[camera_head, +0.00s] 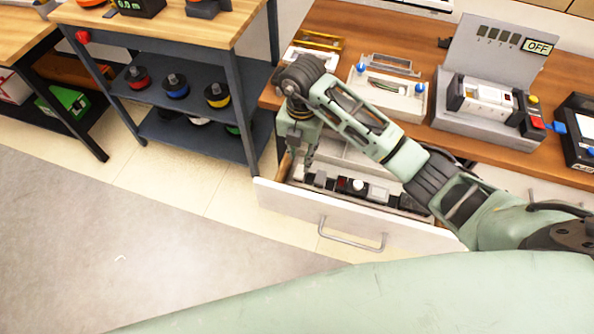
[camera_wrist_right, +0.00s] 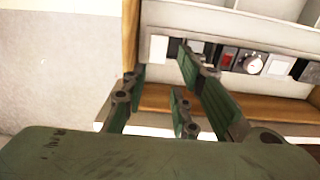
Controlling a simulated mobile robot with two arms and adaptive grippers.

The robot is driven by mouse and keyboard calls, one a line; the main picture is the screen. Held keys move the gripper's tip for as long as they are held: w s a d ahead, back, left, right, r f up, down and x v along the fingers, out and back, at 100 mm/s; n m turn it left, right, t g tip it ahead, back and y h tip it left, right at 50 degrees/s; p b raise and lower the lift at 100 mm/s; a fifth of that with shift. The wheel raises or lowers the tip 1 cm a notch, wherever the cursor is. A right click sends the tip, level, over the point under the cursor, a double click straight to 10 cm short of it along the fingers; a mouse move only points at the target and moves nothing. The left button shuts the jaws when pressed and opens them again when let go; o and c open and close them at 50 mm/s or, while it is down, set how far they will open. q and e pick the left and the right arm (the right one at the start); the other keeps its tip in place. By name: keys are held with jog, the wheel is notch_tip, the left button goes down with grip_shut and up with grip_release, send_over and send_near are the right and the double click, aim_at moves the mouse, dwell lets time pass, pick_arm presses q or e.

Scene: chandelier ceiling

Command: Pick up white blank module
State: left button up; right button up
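A row of small modules lies in the open white drawer (camera_head: 290,198). One pale, plain-faced module (camera_wrist_right: 158,48) is at the left end of the row in the right wrist view. I cannot tell which is the task's white blank module. My right gripper (camera_head: 307,158) points down over the drawer's left end. Its fingers (camera_wrist_right: 160,85) are apart, with nothing visible between them. My left gripper is not in view.
The wooden workbench (camera_head: 345,22) behind holds a grey device with an OFF sign (camera_head: 538,46) and a white tray (camera_head: 392,98). A dark shelf cart (camera_head: 200,130) with coloured spools stands left. The drawer's front panel and handle (camera_head: 350,240) stick out over clear floor.

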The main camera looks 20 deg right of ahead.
aim_at(300, 171)
jog(key=shift+w+f, duration=0.35)
jog(key=shift+f, duration=0.2)
jog(key=shift+w+f, duration=0.3)
jog(key=shift+f, duration=0.65)
jog(key=shift+s+f, duration=0.2)
jog(key=shift+f, duration=0.5)
notch_tip(300, 171, down, 5)
jog(key=shift+r, duration=0.1)
grip_shut()
jog(key=shift+r, duration=0.1)
